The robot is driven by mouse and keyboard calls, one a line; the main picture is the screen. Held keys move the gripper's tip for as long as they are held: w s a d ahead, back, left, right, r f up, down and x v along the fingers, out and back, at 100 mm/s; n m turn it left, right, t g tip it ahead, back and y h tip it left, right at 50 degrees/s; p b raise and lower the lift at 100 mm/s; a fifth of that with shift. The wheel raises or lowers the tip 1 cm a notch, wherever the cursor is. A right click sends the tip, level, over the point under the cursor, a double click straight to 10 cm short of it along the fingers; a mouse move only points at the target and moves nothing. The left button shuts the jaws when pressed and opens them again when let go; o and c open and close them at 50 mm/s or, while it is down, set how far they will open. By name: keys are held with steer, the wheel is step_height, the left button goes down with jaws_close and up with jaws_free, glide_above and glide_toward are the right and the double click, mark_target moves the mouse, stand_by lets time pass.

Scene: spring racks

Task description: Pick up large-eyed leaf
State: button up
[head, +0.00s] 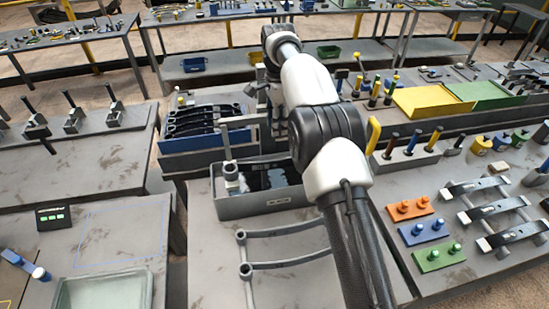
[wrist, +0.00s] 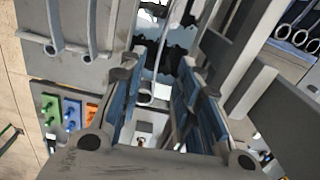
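Two grey leaves with rolled eyes (head: 285,232) lie on the front table in the head view. Their eyes also show at the upper left of the wrist view (wrist: 52,48). Several dark eyed leaves (head: 205,120) lie in a blue-fronted tray; I cannot tell which leaf is the large-eyed one. In the wrist view my gripper (wrist: 158,75) has its fingers well apart, and I see none gripping a leaf. A thin strip with a pale ring at its end shows between them, partly hidden. In the head view my arm hides the gripper.
Orange, blue and green peg blocks (head: 430,230) and strapped bars (head: 490,210) are at right. A yellow tray (head: 430,101) is behind. Bare table lies left of the leaves.

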steer(key=b, duration=0.3)
glide_above(276, 160)
step_height(276, 160, down, 11)
steer(key=shift+w+f+b, duration=0.2)
steer(key=shift+f+b, duration=0.2)
steer(key=shift+f, duration=2.75)
jaws_close()
steer(key=shift+w+r, duration=0.1)
steer(key=shift+r, duration=0.1)
